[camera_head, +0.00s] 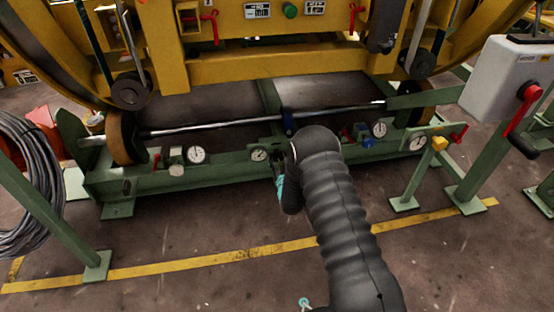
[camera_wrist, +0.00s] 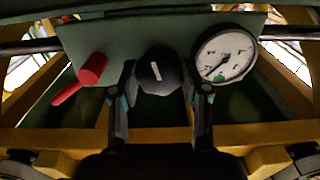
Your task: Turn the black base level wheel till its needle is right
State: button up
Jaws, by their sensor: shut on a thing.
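The black base level wheel (camera_wrist: 160,72) is a dark knob with a white mark, on a green panel (camera_wrist: 130,38) in the wrist view. My gripper (camera_wrist: 158,88) has one finger on each side of the wheel and is shut on it. To the right is a round white gauge (camera_wrist: 225,55). Its dark needle points to the lower left, and a small green zone shows near the bottom of the dial. In the head view my gripper (camera_head: 279,182) is at the green base beside a small gauge (camera_head: 259,155); my arm hides the wheel there.
A red-handled lever (camera_wrist: 82,78) sits left of the wheel. Other gauges (camera_head: 197,155) and a red lever (camera_head: 458,133) line the green base (camera_head: 225,171). A grey box with a red-and-black handle (camera_head: 507,80) stands right. The floor in front is open, crossed by a yellow line (camera_head: 170,266).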

jog(key=n, duration=0.7)
jog(key=shift+s+a, duration=0.1)
jog(key=shift+a, duration=0.1)
jog(key=n, duration=0.7)
jog(key=shift+a+f, duration=0.1)
jog(key=n, duration=0.6)
jog(key=shift+f, duration=0.1)
jog(key=n, duration=0.7)
jog(key=shift+f, duration=0.1)
jog(key=shift+s, duration=0.1)
jog(key=o, duration=1.1)
jog(key=shift+a, duration=0.2)
jog(key=shift+o, duration=0.2)
jog(key=shift+d, duration=0.35)
jog(key=v, duration=1.2)
